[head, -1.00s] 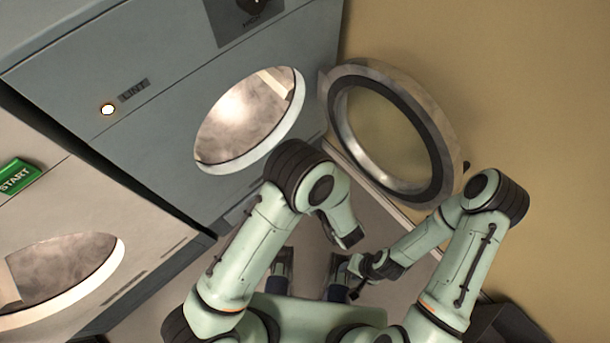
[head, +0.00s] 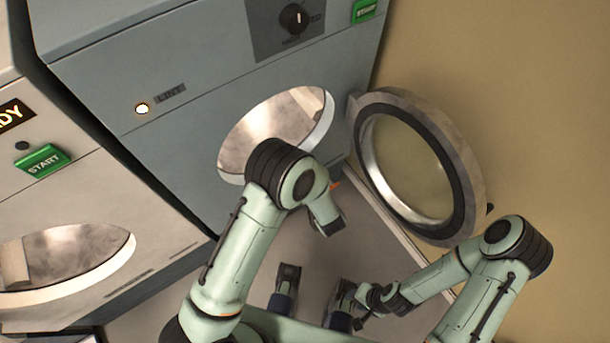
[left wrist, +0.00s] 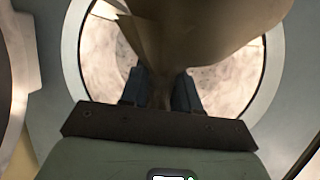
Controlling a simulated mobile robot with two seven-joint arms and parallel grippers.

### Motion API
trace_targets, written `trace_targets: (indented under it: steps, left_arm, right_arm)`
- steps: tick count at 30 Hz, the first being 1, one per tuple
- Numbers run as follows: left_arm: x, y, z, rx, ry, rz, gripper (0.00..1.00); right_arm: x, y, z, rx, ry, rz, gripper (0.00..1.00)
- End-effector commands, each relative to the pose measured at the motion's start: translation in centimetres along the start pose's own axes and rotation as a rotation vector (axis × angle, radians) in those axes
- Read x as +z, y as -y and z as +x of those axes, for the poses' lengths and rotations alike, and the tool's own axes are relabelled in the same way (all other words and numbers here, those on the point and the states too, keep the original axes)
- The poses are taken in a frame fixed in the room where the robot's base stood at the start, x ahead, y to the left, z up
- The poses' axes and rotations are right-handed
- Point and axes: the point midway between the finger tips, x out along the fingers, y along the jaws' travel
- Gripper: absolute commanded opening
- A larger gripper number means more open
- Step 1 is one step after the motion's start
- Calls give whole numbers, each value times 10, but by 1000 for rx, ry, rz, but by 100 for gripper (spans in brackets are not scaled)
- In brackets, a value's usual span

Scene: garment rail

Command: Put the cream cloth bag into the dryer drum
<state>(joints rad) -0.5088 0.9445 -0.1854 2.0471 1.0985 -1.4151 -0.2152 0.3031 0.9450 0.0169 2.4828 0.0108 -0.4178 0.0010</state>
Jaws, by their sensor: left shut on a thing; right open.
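The cream cloth bag (left wrist: 195,35) hangs in my left gripper (left wrist: 160,88), which is shut on its gathered end in the left wrist view. The bag spreads out beyond the fingers, in front of the round drum opening, and hides much of it. I cannot tell how deep it reaches. In the head view the bag and left gripper are hidden behind my left arm. The dryer drum (head: 270,120) is open in the blue-grey machine, and its pale rim (left wrist: 70,50) surrounds the bag in the wrist view. My right gripper (head: 361,307) is open and empty, low in front.
The round dryer door (head: 465,165) stands swung open to the right, by the tan wall (head: 540,100). A pale machine (head: 100,215) with a green start button (head: 40,160) stands at the left. Grey floor (head: 370,245) shows between machines and arms.

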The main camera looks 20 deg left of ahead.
Motion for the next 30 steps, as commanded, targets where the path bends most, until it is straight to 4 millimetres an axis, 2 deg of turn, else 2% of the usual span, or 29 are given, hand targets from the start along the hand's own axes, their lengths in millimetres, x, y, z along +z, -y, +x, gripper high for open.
trace_targets:
  steps: [30]
  left_arm:
    - [-38,21,113,-3,-4,-2,0]
  right_arm:
    - [-6,-1,10,-4,-17,-2,43]
